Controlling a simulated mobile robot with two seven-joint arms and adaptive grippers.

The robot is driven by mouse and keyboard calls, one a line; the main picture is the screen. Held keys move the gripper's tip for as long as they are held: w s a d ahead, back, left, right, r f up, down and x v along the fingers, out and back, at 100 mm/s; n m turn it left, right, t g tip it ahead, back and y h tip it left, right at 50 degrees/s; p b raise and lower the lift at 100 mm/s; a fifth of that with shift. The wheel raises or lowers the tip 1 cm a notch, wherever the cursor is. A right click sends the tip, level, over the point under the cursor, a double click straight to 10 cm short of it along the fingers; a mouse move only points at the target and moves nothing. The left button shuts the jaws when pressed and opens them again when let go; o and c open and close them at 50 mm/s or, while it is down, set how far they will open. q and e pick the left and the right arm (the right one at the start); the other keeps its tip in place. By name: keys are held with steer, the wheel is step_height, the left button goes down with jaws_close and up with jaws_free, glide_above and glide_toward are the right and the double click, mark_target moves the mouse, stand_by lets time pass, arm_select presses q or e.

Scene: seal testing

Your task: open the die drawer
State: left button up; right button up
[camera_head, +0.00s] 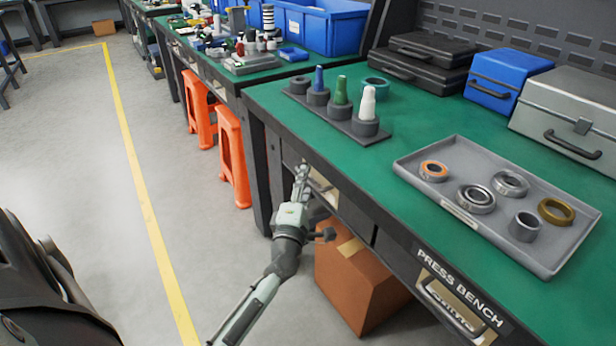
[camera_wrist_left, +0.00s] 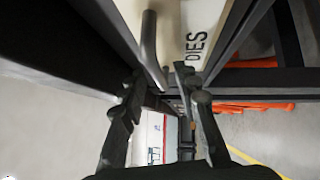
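The die drawer (camera_head: 324,190) is under the press bench's front edge. Its pale front, lettered "DIES" (camera_wrist_left: 197,42), shows close up in the left wrist view. A dark bar handle (camera_wrist_left: 149,45) stands off that front. My left gripper (camera_head: 302,172) is at the drawer and hides part of it in the head view. In the left wrist view its two fingers (camera_wrist_left: 158,88) are apart, with the handle's near end showing between the tips. I cannot tell whether they touch it. The drawer looks closed, though its edges are partly hidden. My right gripper is not in view.
A second drawer (camera_head: 455,305) sits at the right under the "PRESS BENCH" lettering. A cardboard box (camera_head: 358,285) stands on the floor below the bench. Orange stools (camera_head: 233,155) are beyond it. A grey tray (camera_head: 480,225) of rings lies on the bench. The floor left is clear.

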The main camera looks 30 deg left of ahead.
arm_select(q)
steer(key=shift+w+a, duration=0.2)
steer(key=shift+w, duration=0.35)
jaws_close()
